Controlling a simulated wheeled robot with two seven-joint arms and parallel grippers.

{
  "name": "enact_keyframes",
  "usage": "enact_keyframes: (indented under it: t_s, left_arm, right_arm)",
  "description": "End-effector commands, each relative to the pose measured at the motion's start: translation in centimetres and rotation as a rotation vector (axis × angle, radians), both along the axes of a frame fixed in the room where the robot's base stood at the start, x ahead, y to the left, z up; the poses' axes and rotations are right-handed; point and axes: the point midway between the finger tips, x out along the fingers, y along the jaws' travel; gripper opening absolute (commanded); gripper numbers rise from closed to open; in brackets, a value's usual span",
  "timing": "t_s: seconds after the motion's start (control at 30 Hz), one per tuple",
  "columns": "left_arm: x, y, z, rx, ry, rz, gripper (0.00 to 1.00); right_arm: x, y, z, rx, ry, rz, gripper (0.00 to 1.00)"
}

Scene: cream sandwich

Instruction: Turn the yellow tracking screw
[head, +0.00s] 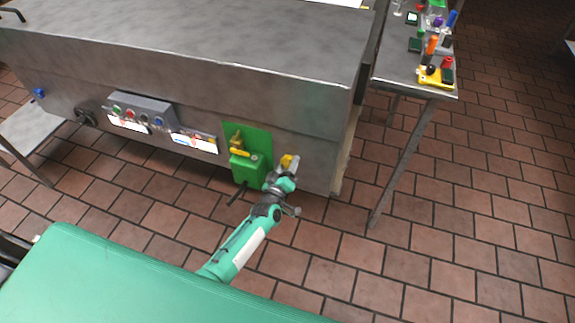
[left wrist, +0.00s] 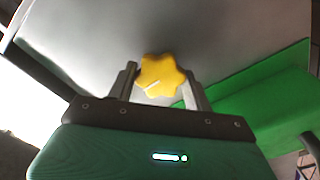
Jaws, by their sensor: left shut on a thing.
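The yellow tracking screw (head: 287,161) is a small lobed knob on the lower right of the machine's metal front. In the left wrist view the yellow knob (left wrist: 160,77) has a star shape with a pale line on its face. My left gripper (head: 285,170) is at the screw, with one finger on each side of it, shut on it. The fingers also show in the left wrist view (left wrist: 162,85). In the head view the gripper partly hides the screw. My right gripper is not in view.
A green plate (head: 261,137) with a yellow handle (head: 239,150) and a green box (head: 245,170) sits just left of the screw. A control box with buttons (head: 140,110) is further left. A metal side table (head: 390,75) with several small items stands at right. Tiled floor (head: 330,260) is open in front.

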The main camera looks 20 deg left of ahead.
Motion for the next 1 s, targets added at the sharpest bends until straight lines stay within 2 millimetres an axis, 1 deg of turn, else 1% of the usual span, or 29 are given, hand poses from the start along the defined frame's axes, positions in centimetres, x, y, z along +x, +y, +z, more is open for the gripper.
enact_keyframes:
  t_s: [0.3, 0.33, 0.4, 0.43, 0.77, 0.87, 1.0]
  left_arm:
    - [-0.1, -0.1, -0.1, 0.001, 0.003, -0.001, 0.28]
    - [-0.1, -0.1, -0.1, 0.0, 0.003, -0.001, 0.55]
    - [-0.1, -0.1, -0.1, 0.0, 0.002, -0.001, 0.69]
    - [-0.1, 0.0, -0.1, 0.0, 0.002, -0.001, 0.73]
    - [-0.2, 0.0, -0.1, 0.0, 0.001, 0.0, 0.73]
    - [-1.0, 0.0, -0.2, 0.0, 0.003, 0.0, 0.73]
    - [-3.0, 0.1, -0.1, 0.0, 0.003, 0.0, 0.73]
  right_arm:
    - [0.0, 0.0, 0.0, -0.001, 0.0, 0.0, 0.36]
    - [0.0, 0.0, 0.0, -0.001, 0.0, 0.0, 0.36]
    - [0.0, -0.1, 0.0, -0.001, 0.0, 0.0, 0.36]
    - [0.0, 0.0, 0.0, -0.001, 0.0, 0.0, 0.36]
    - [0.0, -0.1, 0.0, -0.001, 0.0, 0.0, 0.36]
    - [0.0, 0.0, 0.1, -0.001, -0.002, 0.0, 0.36]
    - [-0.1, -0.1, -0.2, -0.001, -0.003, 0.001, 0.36]
